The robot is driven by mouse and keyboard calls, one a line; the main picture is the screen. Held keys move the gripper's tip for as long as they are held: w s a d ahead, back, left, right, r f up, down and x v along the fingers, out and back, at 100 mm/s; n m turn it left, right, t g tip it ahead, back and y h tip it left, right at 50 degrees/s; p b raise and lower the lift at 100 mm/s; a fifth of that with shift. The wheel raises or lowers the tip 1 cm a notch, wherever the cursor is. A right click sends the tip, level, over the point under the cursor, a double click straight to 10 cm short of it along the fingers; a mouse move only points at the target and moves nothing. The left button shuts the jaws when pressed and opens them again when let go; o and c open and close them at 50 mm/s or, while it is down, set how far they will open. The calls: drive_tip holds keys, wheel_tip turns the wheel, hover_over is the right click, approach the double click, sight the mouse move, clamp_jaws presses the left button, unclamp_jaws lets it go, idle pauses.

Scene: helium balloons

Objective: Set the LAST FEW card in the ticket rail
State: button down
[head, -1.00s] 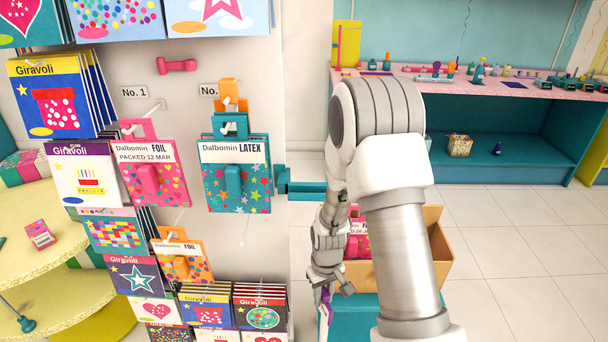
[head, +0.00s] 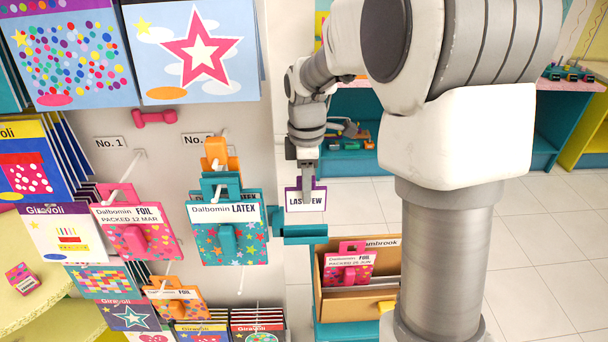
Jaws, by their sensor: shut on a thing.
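My gripper (head: 306,168) is shut on the LAST FEW card (head: 305,209), a white card with a purple border. The card hangs below the fingers, upright, its lettering facing the camera and partly covered by a finger. A teal rail-like piece (head: 302,234) juts from the right edge of the display panel, just below the card in the picture. It may be the ticket rail. I cannot tell whether the card touches it.
Dalbomin LATEX packs (head: 228,232) and FOIL packs (head: 137,232) hang on pegs left of the card. A cardboard box (head: 338,305) of packs stands below. Open floor (head: 530,260) lies to the right. My arm hides part of the view.

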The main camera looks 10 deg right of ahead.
sight(307, 211)
drive_tip(key=shift+r, duration=0.1)
idle(0.3)
drive_tip(key=shift+f+b, duration=2.3)
drive_tip(key=shift+f, duration=1.25)
drive_tip(key=shift+f+b, duration=0.85)
drive_tip(key=shift+f, duration=0.75)
drive_tip(key=c, duration=0.6)
unclamp_jaws()
drive_tip(key=shift+r, duration=0.1)
wheel_tip(307, 211, up, 17)
drive_tip(key=shift+r+p, duration=0.15)
drive_tip(key=shift+p, duration=0.15)
drive_tip(key=shift+s, duration=0.15)
